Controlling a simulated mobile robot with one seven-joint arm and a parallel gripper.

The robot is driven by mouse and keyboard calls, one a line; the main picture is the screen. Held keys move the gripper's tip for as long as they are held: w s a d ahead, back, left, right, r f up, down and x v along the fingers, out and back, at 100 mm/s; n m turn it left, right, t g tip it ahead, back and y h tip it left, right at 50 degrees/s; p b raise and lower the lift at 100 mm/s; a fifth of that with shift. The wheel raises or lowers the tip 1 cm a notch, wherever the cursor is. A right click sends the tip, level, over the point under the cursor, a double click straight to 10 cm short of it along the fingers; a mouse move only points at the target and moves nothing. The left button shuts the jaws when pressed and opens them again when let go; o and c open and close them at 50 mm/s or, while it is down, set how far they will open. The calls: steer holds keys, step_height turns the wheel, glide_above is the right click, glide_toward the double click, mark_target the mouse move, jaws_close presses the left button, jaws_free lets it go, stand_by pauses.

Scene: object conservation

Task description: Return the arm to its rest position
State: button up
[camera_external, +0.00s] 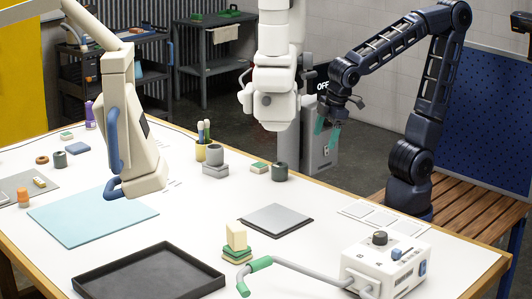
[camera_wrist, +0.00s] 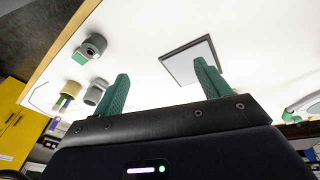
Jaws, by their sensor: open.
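My dark blue arm (camera_external: 398,45) stands on the slatted wooden surface at the right in the external view, with its elbow raised. My gripper (camera_external: 328,132) hangs beyond the table's far edge, with its teal fingers pointing down. In the wrist view my gripper (camera_wrist: 162,70) shows two green fingers spread apart with nothing between them. The fingers appear clear of every object.
The white table holds a grey plate (camera_external: 278,218), a black tray (camera_external: 147,287), stacked blocks (camera_external: 237,240), a white control box (camera_external: 392,262) and a blue mat (camera_external: 92,216). A white machine (camera_external: 272,85) stands left of my gripper.

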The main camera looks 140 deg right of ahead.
steer(key=s+a+r+n+t+y, duration=0.1)
steer(key=s+a+n, duration=0.1)
steer(key=a, duration=0.5)
steer(key=s+a+r+n+t+y, duration=0.1)
steer(key=s+a+r+n, duration=0.1)
steer(key=s+a, duration=0.2)
steer(key=a, duration=0.3)
steer(key=shift+a+t, duration=0.3)
steer(key=shift+t, duration=0.1)
